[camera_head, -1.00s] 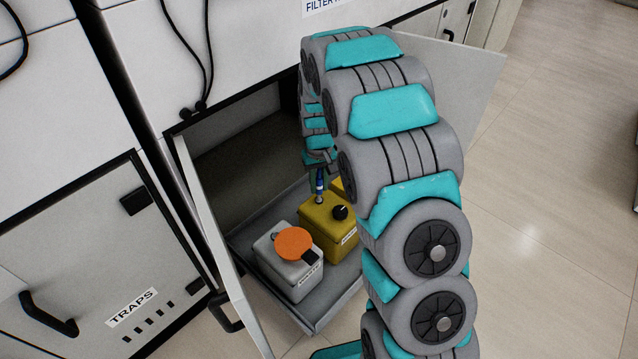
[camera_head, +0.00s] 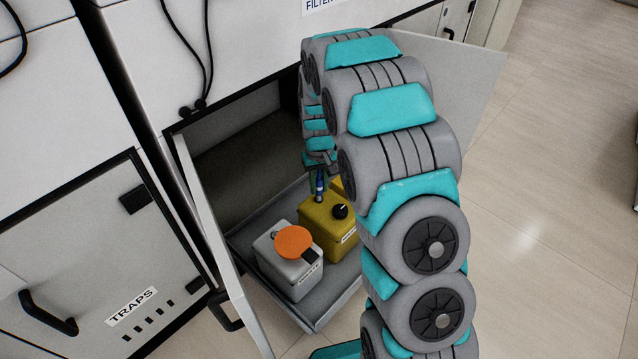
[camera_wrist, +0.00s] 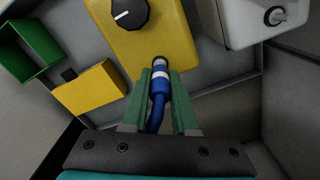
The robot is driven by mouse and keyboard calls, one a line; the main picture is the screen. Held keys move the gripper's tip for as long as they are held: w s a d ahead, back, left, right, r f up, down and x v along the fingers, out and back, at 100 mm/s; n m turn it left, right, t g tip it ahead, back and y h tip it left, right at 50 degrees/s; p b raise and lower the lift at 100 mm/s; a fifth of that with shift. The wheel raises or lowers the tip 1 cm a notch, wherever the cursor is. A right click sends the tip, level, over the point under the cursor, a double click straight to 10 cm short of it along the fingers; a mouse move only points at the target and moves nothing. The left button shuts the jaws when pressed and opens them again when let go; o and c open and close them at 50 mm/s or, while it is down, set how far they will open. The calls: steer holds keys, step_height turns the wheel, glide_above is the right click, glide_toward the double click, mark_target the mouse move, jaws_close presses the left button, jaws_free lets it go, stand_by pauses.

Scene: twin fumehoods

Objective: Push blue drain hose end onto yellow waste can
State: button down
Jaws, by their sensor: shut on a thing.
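The yellow waste can (camera_head: 324,231) stands in the pulled-out tray of the open cabinet, with a black knob on top and a small spout at its edge. The can also shows in the wrist view (camera_wrist: 183,40). My gripper (camera_wrist: 161,90) has its green fingers shut on the blue drain hose end (camera_wrist: 160,84), which has a white band. The hose end points at the can's spout (camera_wrist: 159,62) and meets or nearly meets it; I cannot tell if it is seated. In the head view the blue hose end (camera_head: 319,184) stands upright above the spout.
A grey-white can (camera_head: 290,270) with an orange cap stands beside the yellow can. The tray (camera_head: 325,312) has raised edges. The wrist view shows a smaller yellow box (camera_wrist: 90,93) and an open green box (camera_wrist: 28,50). Cabinet doors (camera_head: 222,260) flank the opening.

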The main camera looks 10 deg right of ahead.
mark_target(319, 178)
steer(key=shift+f, duration=1.05)
steer(key=c, duration=0.6)
jaws_free()
steer(key=shift+r, duration=0.1)
step_height(319, 178, up, 6)
steer(key=shift+r, duration=0.75)
